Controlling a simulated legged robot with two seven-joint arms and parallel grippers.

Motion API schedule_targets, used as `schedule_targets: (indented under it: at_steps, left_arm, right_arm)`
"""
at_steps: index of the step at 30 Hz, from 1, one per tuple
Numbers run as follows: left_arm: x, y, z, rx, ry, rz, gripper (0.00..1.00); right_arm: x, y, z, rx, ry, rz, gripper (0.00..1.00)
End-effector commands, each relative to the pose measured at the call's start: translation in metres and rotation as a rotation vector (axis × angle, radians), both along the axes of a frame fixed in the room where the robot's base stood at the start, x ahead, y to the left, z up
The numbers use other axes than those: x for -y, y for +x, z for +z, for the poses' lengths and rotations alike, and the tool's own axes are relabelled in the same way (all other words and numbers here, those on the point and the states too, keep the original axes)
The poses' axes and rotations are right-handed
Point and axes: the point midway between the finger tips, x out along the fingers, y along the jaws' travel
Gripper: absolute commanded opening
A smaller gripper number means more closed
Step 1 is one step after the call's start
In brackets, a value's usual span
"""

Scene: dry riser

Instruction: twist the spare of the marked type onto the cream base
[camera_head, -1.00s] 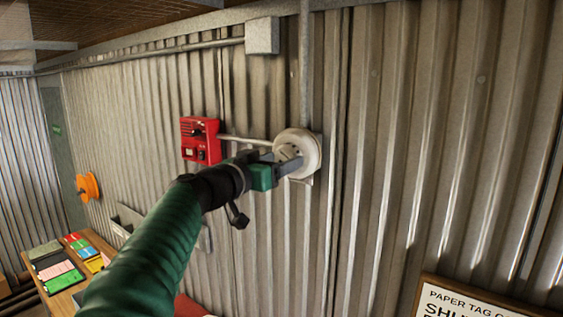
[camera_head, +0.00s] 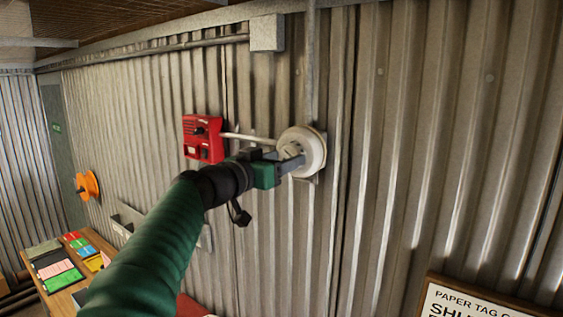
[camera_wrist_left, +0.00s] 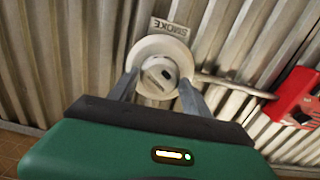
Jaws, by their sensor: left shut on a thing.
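A round cream detector head (camera_head: 302,150) sits at the wall mount, at the end of a short conduit. It also shows in the left wrist view (camera_wrist_left: 163,52), with a slotted round centre and a dark spot. My left gripper (camera_head: 290,160) reaches it from the left and is shut on its raised centre part. In the left wrist view the two fingers (camera_wrist_left: 157,88) stand on either side of that centre. The cream base is hidden behind the head, so I cannot tell whether the two are locked together. My right gripper is not in view.
A red call box (camera_head: 203,137) is on the corrugated wall to the left, joined by the conduit (camera_head: 247,137). An orange reel (camera_head: 87,186) hangs further left. A table (camera_head: 62,300) with coloured cards stands at lower left. A framed sign (camera_head: 468,300) is at lower right.

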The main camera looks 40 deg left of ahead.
Motion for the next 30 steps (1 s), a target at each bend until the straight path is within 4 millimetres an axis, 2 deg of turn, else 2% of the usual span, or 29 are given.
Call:
schedule_targets:
  at_steps: [19, 20, 25, 30]
  left_arm:
    - [-0.001, 0.001, -0.003, -0.017, 0.151, 0.002, 0.11]
    - [-0.001, 0.001, -0.002, -0.018, 0.155, 0.002, 0.58]
    - [-0.001, 0.0, -0.001, -0.018, 0.153, 0.002, 0.8]
    - [-0.001, 0.0, 0.0, -0.017, 0.153, 0.002, 0.82]
  right_arm:
    - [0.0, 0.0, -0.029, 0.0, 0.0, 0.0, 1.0]
    - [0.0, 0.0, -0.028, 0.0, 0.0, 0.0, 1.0]
    - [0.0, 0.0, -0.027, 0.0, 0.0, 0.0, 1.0]
    - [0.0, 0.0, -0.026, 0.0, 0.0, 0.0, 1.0]
